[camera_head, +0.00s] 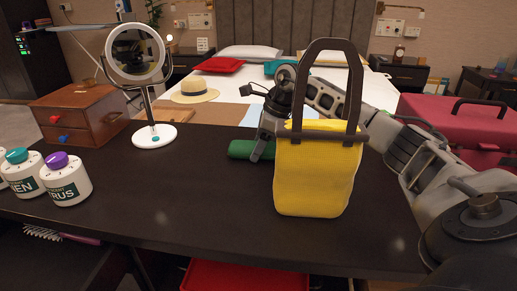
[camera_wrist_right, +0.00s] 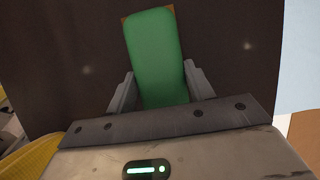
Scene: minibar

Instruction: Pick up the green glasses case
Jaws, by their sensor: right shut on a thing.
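The green glasses case (camera_head: 239,149) lies on the dark table, partly hidden behind the yellow bag and my right gripper. My right gripper (camera_head: 258,150) comes over the table behind the bag and is shut on the case. In the right wrist view the case (camera_wrist_right: 156,60) lies lengthwise between the two fingers of the gripper (camera_wrist_right: 158,92), with its far end sticking out past them. I cannot tell whether the case is clear of the table. My left gripper is not in view.
A yellow bag (camera_head: 312,175) with dark handles stands close in front of my right gripper. A round mirror (camera_head: 154,136), a wooden drawer box (camera_head: 82,112) and white jars (camera_head: 66,182) stand to the left. A red case (camera_head: 457,120) is at right. The front middle table is clear.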

